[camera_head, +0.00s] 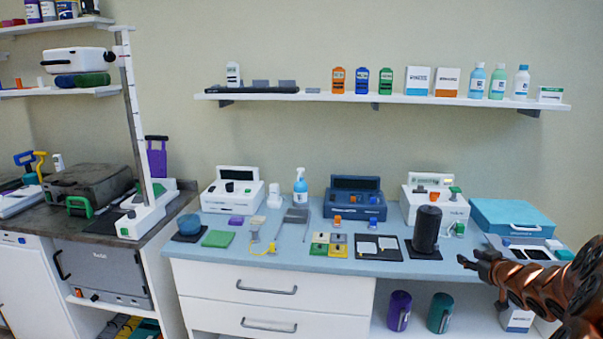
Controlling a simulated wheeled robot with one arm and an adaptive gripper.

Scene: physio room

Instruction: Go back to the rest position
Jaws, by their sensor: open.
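My gripper (476,265) reaches in from the right edge, copper-brown and dark. Its fingers point left and it is open, with nothing seen between the fingertips. In the picture it overlaps the right front part of the blue-topped counter (290,260), just right of a black cylinder (427,228) on a dark mat. I cannot tell how far above or in front of the counter it is.
The counter holds a white device (233,189), a dark blue device (355,197), a spray bottle (300,187) and a blue case (518,218). Purple (399,311) and green (440,312) cylinders stand below. A wall shelf (385,98) holds bottles and boxes.

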